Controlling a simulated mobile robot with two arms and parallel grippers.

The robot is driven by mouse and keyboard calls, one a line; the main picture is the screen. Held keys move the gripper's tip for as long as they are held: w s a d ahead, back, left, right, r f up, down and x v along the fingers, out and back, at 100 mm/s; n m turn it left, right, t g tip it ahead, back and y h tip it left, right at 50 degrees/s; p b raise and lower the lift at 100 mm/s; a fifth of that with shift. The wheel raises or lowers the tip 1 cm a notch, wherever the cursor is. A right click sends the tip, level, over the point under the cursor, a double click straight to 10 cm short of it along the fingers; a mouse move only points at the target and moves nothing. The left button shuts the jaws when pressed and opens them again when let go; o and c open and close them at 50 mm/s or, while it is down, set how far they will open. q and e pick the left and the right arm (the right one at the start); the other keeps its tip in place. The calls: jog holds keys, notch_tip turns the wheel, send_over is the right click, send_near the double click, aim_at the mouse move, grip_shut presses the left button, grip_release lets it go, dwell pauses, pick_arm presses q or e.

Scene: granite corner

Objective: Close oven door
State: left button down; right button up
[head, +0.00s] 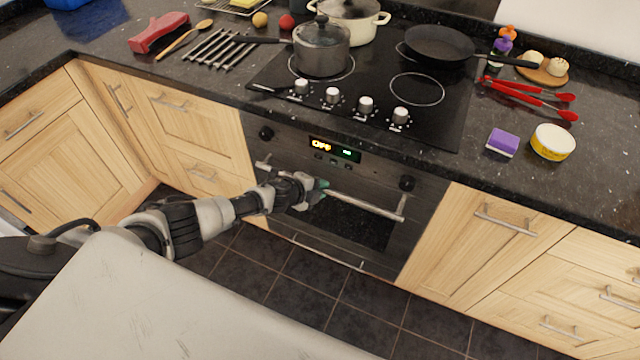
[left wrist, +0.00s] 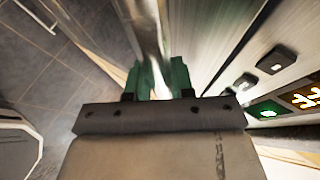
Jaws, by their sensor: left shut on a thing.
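The oven door (head: 352,228) is a dark panel with a glass window, below the lit control panel (head: 335,150). It looks upright and about flush with the cabinets; I cannot tell whether a small gap remains at its top. Its long metal handle (head: 365,204) runs across the top of the door and also shows in the left wrist view (left wrist: 143,28). My left gripper (head: 318,190) is shut on the handle, left of its middle. Its green fingertips (left wrist: 162,78) sit on both sides of the bar. My right gripper is not in view.
A black hob (head: 385,92) with a pot (head: 321,50) and a pan (head: 440,46) sits on the counter above. Wooden cabinets (head: 480,238) flank the oven. The dark tiled floor (head: 310,280) before it looks clear. A lower handle (head: 328,251) runs beneath the door.

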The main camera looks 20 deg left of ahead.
pick_arm(q)
jog(key=shift+w+r, duration=0.35)
jog(key=shift+w, duration=0.1)
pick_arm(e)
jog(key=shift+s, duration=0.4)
pick_arm(q)
jog(key=c, duration=1.2)
grip_release()
jog(key=shift+w, duration=0.1)
jog(key=shift+c, duration=0.2)
jog(key=shift+o, duration=1.2)
jog(key=shift+w+f, duration=0.1)
jog(key=shift+f, duration=0.05)
jog(key=shift+o, duration=0.2)
jog(key=shift+d, duration=0.1)
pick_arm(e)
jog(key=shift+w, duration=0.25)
pick_arm(q)
jog(key=shift+s+a+p, duration=0.25)
jog(key=shift+s+p, duration=0.05)
jog(key=shift+s, duration=0.1)
jog(key=p+v, duration=0.2)
jog(key=v, duration=0.8)
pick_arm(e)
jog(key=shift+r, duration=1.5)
